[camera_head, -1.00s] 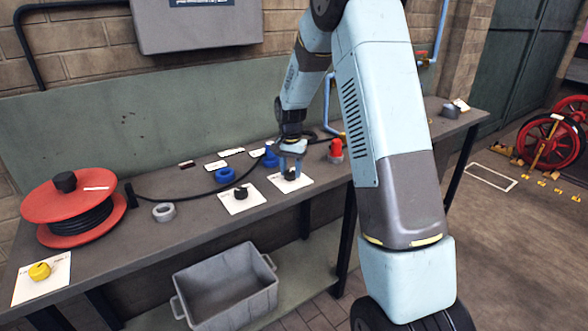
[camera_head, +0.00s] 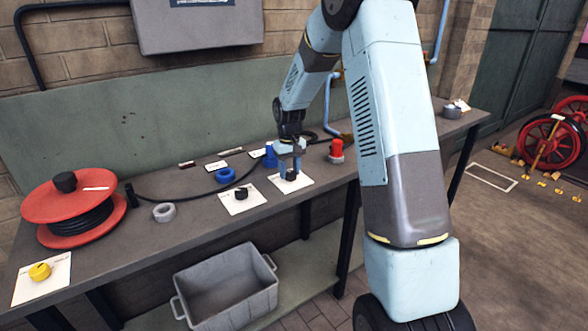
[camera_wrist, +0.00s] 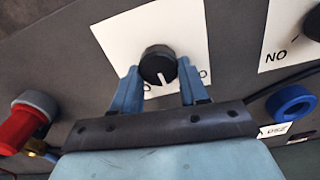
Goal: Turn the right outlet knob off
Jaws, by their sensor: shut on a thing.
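The right outlet knob is a small black round knob (camera_head: 291,177) on a white card (camera_head: 304,182) on the bench. My gripper (camera_head: 289,170) comes down on it from above. In the wrist view my gripper (camera_wrist: 158,84) has its two blue fingers on either side of the knob (camera_wrist: 157,62), shut on it. The knob's white pointer line faces the gripper's palm in that view. Lettering on the card is partly hidden by the fingers. A second black knob (camera_head: 241,193) sits on its own white card to the left.
A red-topped part (camera_head: 336,149) stands close right of the gripper. Blue rings (camera_head: 225,175), a grey ring (camera_head: 164,212), a black hose and a red reel (camera_head: 72,190) lie left. A yellow knob (camera_head: 39,271) is far left. A grey crate (camera_head: 228,290) sits below.

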